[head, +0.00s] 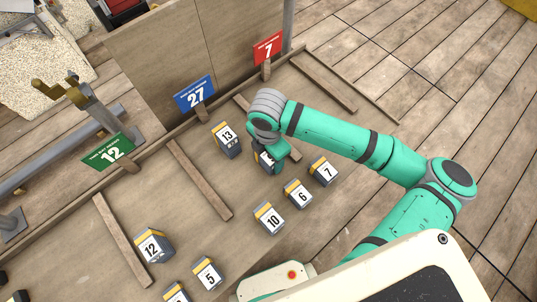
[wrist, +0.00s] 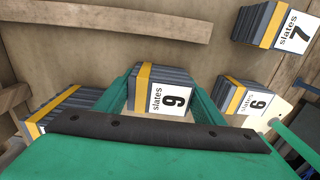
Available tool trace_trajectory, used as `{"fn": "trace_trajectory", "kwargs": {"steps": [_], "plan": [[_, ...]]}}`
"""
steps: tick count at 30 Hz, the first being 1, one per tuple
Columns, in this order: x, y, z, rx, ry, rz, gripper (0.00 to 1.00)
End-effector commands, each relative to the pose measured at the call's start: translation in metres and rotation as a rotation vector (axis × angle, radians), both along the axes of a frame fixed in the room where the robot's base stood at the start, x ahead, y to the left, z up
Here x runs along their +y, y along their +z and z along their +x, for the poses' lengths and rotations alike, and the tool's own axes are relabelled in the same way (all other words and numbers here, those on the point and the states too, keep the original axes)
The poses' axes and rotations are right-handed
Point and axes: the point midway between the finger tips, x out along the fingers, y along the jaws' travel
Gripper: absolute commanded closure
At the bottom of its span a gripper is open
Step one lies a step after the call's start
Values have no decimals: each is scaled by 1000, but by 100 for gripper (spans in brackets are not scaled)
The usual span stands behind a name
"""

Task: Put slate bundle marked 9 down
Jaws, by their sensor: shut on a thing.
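The slate bundle marked 9 (wrist: 165,92), grey with a yellow band and a white label, sits between the two green fingers of my gripper (wrist: 162,106) in the wrist view. In the head view my gripper (head: 272,160) points down over the boards, shut on this bundle (head: 265,160), which is mostly hidden by it. The bundle is low, near the boards; I cannot tell whether it touches them. It is right of the bundle marked 13 (head: 227,140), between two wooden battens, below the blue 27 sign (head: 195,94).
Bundles marked 6 (head: 298,194), 7 (head: 324,171) and 10 (head: 268,219) stand nearby, with 12 (head: 153,245) and 5 (head: 207,273) further left. A batten (head: 200,180) lies left of the 13. Red 7 (head: 267,48) and green 12 (head: 108,152) signs stand along the back edge.

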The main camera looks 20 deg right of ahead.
Motion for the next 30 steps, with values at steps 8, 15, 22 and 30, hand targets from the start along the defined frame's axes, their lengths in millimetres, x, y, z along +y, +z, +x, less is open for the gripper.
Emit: {"fn": "trace_trajectory", "kwargs": {"steps": [8, 15, 22, 30], "plan": [[3, -3, 1, 0, 6, 1, 28], [3, -3, 1, 0, 7, 1, 19], [1, 5, 0, -1, 3, 0, 19], [-2, 53, 0, -3, -1, -2, 19]]}}
